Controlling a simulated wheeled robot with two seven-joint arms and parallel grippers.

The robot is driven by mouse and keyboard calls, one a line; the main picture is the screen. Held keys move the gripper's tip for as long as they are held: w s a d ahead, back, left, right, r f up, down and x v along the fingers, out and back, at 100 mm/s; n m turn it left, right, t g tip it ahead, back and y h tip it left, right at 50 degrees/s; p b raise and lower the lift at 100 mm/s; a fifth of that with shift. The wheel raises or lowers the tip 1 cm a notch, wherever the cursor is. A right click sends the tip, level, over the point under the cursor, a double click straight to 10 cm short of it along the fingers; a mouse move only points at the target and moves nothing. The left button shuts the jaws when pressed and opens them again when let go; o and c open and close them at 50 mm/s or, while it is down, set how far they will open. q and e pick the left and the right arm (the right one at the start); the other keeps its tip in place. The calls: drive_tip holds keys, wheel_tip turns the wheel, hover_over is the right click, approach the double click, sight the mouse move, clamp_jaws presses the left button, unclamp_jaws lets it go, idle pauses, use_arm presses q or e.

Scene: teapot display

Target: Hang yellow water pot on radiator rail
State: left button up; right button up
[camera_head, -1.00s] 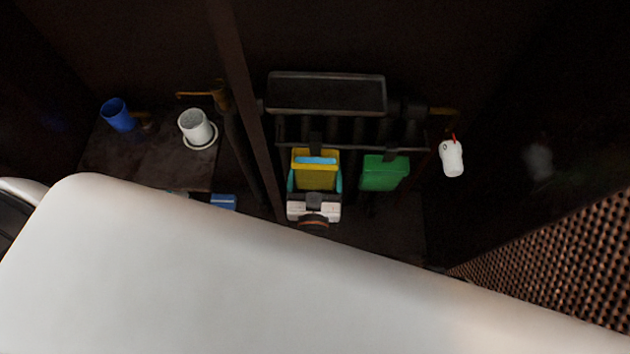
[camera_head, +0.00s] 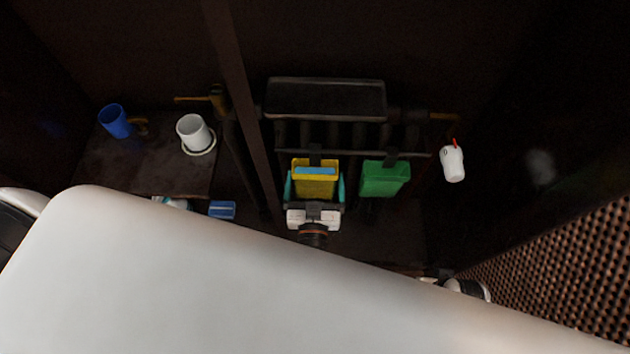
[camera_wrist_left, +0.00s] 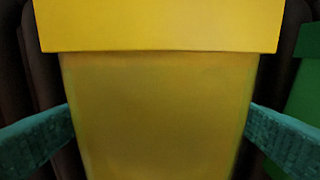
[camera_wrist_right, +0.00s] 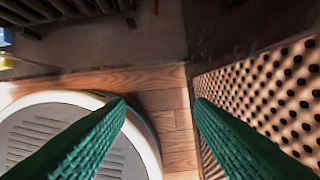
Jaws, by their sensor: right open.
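The yellow water pot (camera_head: 315,188) is upright against the front of the radiator rail (camera_head: 352,153). A dark hook shows at its back, level with the rail; whether it bears on the rail cannot be told. Light blue shows inside the pot's top. My left gripper (camera_head: 315,194) is in front, with one teal finger on each side of the pot. The left wrist view is filled by the yellow pot (camera_wrist_left: 158,110), its sides close to both fingertips; contact is unclear. My right gripper (camera_wrist_right: 160,108) is open and empty, above the floor.
A green pot (camera_head: 384,180) hangs on the rail just right. A white container (camera_head: 453,164) is further right. A white pot (camera_head: 194,133) and blue cup (camera_head: 115,121) stand on the left table (camera_head: 160,170). A perforated panel (camera_wrist_right: 265,95) is close to my right gripper.

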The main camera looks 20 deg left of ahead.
use_arm(q)
drive_tip(key=shift+s, duration=0.1)
drive_tip(key=shift+s+d, duration=0.1)
drive_tip(key=shift+s, duration=0.25)
drive_tip(key=v, duration=1.1)
drive_tip(key=shift+p, duration=0.45)
use_arm(e)
drive_tip(key=f, duration=0.3)
drive_tip(key=shift+s, duration=0.3)
use_arm(q)
drive_tip(key=shift+d, duration=0.1)
use_arm(e)
drive_tip(key=shift+w, duration=0.1)
